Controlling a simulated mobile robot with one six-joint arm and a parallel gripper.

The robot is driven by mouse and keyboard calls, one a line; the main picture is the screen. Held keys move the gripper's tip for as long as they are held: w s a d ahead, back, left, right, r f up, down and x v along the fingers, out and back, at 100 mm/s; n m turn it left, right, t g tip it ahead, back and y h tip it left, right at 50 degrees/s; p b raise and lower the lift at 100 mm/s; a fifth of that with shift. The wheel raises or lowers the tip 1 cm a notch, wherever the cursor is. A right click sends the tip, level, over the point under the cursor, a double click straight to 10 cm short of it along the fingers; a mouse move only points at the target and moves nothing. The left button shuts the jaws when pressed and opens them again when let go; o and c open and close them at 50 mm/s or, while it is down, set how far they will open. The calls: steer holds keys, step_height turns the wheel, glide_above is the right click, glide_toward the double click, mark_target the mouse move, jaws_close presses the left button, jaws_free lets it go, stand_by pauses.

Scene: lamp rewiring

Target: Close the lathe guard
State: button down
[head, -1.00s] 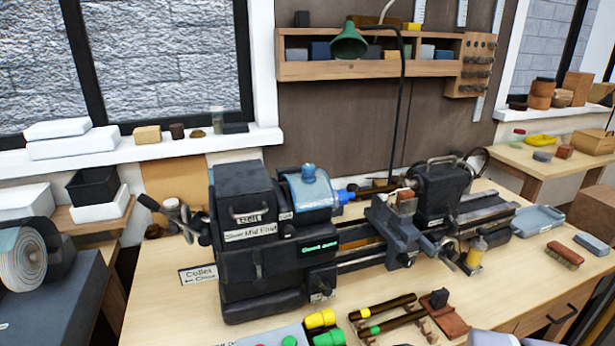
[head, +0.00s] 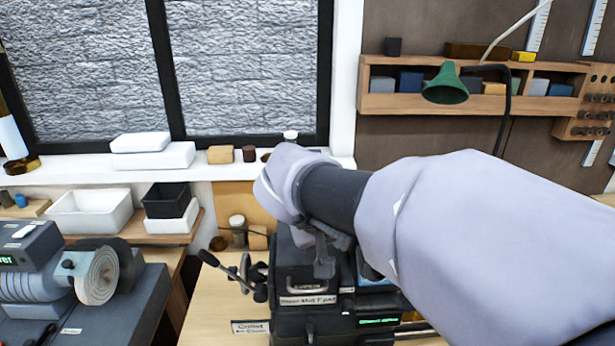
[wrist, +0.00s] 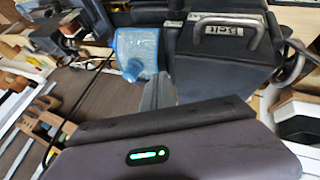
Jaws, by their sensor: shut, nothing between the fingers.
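The lathe (head: 300,285) stands on the bench, largely behind my arm in the head view. Its dark headstock with a carry handle (wrist: 225,22) also shows in the wrist view. The blue see-through guard (wrist: 138,48), with a blue knob, sits beside the headstock in the wrist view. Only a thin blue strip of it shows past my arm in the head view. I cannot tell its exact angle. My gripper (head: 325,262) is shut and empty above the headstock. Its fingers (wrist: 158,92) point toward the guard and headstock; whether they touch is unclear.
A lever cluster (head: 240,275) sticks out left of the lathe. A green lamp (head: 446,85) hangs before the wall shelf (head: 400,104). A grey machine with a white roll (head: 97,278) stands at left. Bare bench (head: 215,300) shows by the collet label.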

steer(key=shift+x, duration=1.15)
steer(key=shift+w+d, duration=0.25)
steer(key=shift+d, duration=0.75)
steer(key=shift+w+d, duration=0.25)
steer(key=shift+d, duration=0.75)
steer(key=d, duration=1.1)
steer(key=shift+d, duration=0.35)
